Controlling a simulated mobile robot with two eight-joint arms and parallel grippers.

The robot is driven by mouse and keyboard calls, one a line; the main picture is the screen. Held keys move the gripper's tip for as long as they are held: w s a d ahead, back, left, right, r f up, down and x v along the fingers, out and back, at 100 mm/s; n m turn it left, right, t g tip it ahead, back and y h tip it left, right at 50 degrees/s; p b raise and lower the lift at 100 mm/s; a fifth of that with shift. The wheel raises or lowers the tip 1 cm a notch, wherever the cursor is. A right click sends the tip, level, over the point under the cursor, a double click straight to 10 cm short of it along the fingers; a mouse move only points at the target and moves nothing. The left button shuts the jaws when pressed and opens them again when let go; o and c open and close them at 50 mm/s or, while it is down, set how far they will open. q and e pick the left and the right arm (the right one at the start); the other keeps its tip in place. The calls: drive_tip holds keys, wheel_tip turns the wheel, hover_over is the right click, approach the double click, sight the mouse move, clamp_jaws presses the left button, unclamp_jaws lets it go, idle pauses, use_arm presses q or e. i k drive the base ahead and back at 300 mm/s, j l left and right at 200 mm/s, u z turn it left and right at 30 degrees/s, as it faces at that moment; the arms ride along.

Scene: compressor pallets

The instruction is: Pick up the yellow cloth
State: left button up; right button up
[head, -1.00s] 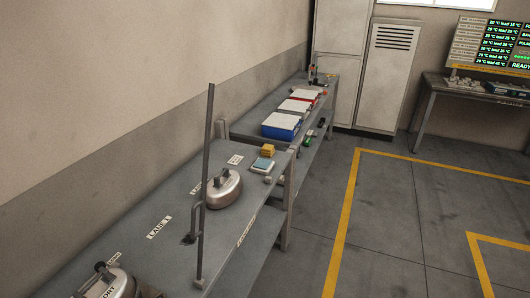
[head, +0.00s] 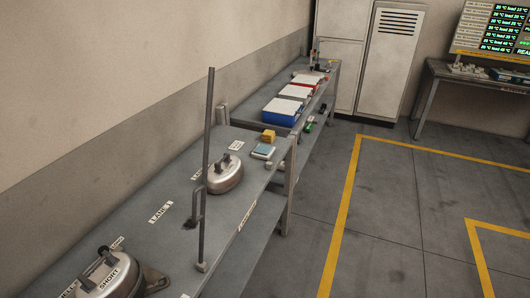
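Neither of my grippers is in view, and nothing touches the yellow item.
The near bench (head: 150,238) carries a silver compressor-like housing (head: 226,176), another marked SHORT (head: 112,275), and an upright grey post (head: 207,130). Blue (head: 281,115) and red (head: 296,92) bins stand on the farther bench. Floor right of the benches (head: 390,220) is clear.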

sight(268, 137)
drive_tip(key=i+u, duration=0.1)
drive_tip(key=u, duration=0.8)
drive_tip(key=i+l+u, duration=0.15)
drive_tip(key=l+u, duration=0.15)
drive_tip(key=i+l+u, duration=0.25)
drive_tip(key=l+u, duration=0.3)
drive_tip(key=i+l+u, duration=0.15)
drive_tip(key=l, duration=0.45)
drive_tip(key=l+u, duration=0.15)
drive_tip(key=l, duration=0.45)
drive_tip(key=i+l, duration=0.1)
drive_tip(key=l, duration=0.75)
drive_tip(key=i+l, duration=0.1)
drive_tip(key=l, duration=0.75)
drive_tip(key=i+u, duration=0.05)
